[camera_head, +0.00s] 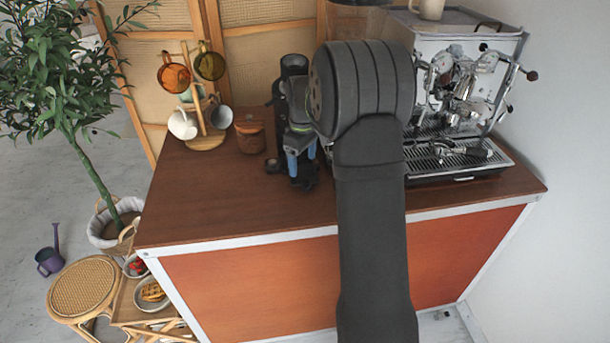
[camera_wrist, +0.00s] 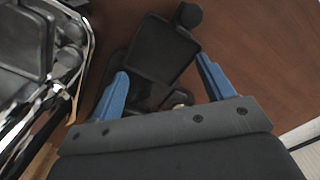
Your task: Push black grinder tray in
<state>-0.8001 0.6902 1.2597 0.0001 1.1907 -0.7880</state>
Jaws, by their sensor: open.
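The black grinder tray (camera_wrist: 160,52) shows in the wrist view as a flat, square-edged piece with a round black knob (camera_wrist: 188,15) at its far corner. My gripper (camera_wrist: 165,85) is open, with one blue finger on each side of the near part of the tray. I cannot tell whether either finger touches it. In the head view, my gripper (camera_head: 300,163) points down at the front of the dark grinder (camera_head: 293,68), which is partly hidden by my arm. I cannot make out the tray clearly there, nor how far it is out.
The chrome espresso machine (camera_head: 455,85) stands to the right of the grinder. A wooden canister (camera_head: 250,137) and a mug stand (camera_head: 205,140) with several cups are to the left. The brown cart top (camera_head: 215,205) is clear at front left.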

